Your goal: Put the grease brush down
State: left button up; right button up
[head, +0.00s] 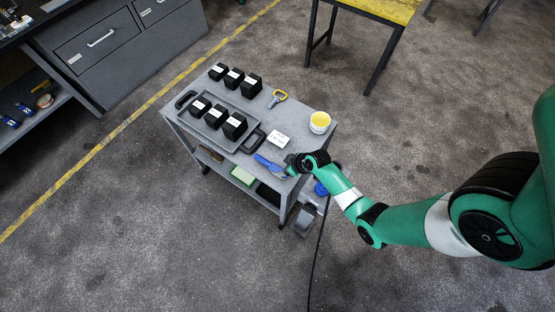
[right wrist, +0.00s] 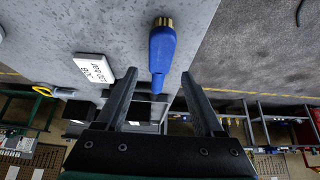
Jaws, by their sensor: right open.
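The grease brush (right wrist: 162,48) has a blue handle and a short tan bristle end. In the right wrist view it is in line with the gap between my right gripper's fingers (right wrist: 160,76), which are apart and not closed on it. In the head view the blue brush (head: 267,165) is at the front edge of the grey trolley top (head: 225,160), just left of my right gripper (head: 288,162). Whether the brush rests fully flat is hard to tell. A white tub of yellow grease (head: 320,122) stands on the trolley's right corner. My left gripper is out of view.
A grey tray (head: 213,137) holds black labelled blocks, with more black blocks (head: 234,78) behind it. A yellow-topped table (head: 380,8) stands behind; a cabinet (head: 110,45) is at left.

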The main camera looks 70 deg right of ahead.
pick_arm(q)
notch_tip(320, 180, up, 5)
jog(key=p, duration=0.3)
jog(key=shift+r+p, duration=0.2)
jog(key=shift+p, duration=0.15)
pick_arm(e)
jog(key=v, duration=0.5)
jog(key=shift+s+r, duration=0.15)
jog(key=shift+r, duration=0.1)
